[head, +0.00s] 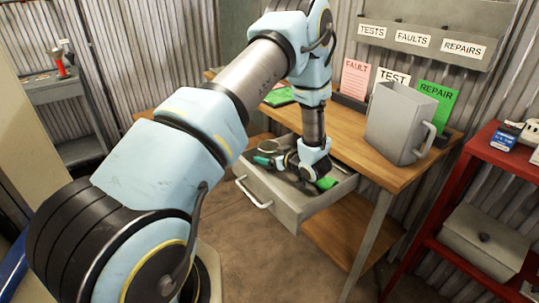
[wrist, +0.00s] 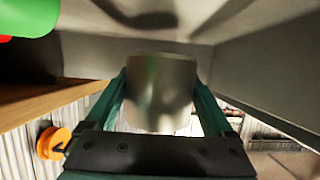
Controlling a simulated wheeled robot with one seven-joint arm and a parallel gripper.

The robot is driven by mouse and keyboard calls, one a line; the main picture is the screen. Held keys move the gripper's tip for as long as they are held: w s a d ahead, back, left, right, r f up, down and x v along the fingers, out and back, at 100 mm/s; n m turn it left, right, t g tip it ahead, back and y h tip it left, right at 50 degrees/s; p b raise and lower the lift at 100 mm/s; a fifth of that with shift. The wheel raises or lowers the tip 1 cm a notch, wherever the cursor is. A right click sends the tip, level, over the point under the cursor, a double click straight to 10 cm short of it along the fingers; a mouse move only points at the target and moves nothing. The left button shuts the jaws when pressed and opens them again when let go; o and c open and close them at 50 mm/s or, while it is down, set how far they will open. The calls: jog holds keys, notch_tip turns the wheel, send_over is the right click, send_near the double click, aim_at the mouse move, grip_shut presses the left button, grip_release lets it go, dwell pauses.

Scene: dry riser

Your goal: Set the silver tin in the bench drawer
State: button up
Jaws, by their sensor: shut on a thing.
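The silver tin (wrist: 160,95) shows in the wrist view as a smooth metal cylinder between my gripper's two dark green fingers. My gripper (wrist: 158,78) is shut on it. The bench drawer (head: 283,208) is pulled open under the wooden bench top, with a pale bar handle on its front. In the head view the end of my arm reaches down into the drawer, and my wrist hides the tin. Grey drawer walls (wrist: 265,60) surround the tin in the wrist view. I cannot tell whether the tin touches the drawer floor.
A green item (head: 326,183) and a dark round item (head: 268,147) lie in the drawer. A grey jug-like container (head: 398,125) stands on the bench (head: 372,160), near the fault, test and repair cards. A red shelf unit (head: 505,160) is at the right.

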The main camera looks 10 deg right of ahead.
jog(key=shift+f, duration=0.1)
jog(key=shift+f+b, duration=0.4)
jog(key=shift+f, duration=0.15)
jog(key=o, duration=1.1)
